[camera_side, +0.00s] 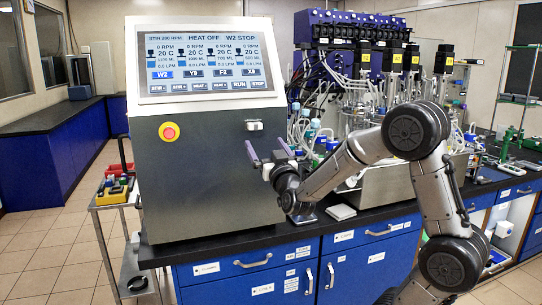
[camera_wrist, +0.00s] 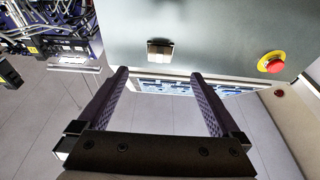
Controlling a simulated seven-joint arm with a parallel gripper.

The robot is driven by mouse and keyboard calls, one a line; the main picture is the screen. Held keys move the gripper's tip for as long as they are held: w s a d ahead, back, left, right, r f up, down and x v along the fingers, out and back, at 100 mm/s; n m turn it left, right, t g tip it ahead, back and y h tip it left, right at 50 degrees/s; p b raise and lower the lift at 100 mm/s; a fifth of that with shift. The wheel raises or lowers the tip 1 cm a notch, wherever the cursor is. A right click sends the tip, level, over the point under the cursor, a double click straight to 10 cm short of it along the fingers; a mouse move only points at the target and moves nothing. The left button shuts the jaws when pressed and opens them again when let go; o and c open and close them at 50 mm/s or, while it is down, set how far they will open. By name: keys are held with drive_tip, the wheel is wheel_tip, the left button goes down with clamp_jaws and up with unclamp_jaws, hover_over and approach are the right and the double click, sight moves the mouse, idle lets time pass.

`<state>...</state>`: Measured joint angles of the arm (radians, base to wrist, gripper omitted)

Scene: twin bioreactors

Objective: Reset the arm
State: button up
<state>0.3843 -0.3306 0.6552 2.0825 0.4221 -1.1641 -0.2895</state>
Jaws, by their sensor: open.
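My gripper (camera_side: 266,148) is in front of the right part of the dark grey control console (camera_side: 205,185), below its screen. It also shows in the wrist view (camera_wrist: 160,74), with its two purple ribbed fingers apart and nothing between them. The console's screen (camera_side: 206,60) reads "STIR 200 RPM", "HEAT OFF" and "W2 STOP", and its W2 key is lit blue. A small light-coloured fitting (camera_side: 254,125) sits on the console front just above my fingers; the wrist view shows it ahead of them (camera_wrist: 160,50).
A red stop button (camera_side: 169,131) on a yellow base is on the console front. Bioreactor vessels, pump heads and tubing (camera_side: 365,75) crowd the bench to the right. A white pad (camera_side: 341,212) lies on the black benchtop near my wrist. A cart (camera_side: 115,195) stands at the left.

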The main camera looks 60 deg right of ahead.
drive_tip(key=shift+v, duration=2.35)
drive_tip(key=a+r+n+t+y, duration=0.2)
drive_tip(key=a+r+t+y, duration=0.2)
drive_tip(key=a+r, duration=0.3)
drive_tip(key=a+f+n+g+y, duration=0.2)
drive_tip(key=a+n+y, duration=0.3)
drive_tip(key=a+y, duration=0.4)
drive_tip(key=s+a+f+n+g+y, duration=0.1)
drive_tip(key=s+a+f+g, duration=0.1)
drive_tip(key=s+f+g, duration=0.3)
drive_tip(key=s+a+f+n+g+y, duration=0.1)
drive_tip(key=s+a+f+g, duration=0.2)
drive_tip(key=s+f, duration=0.9)
drive_tip(key=s+g, duration=0.1)
drive_tip(key=g, duration=0.2)
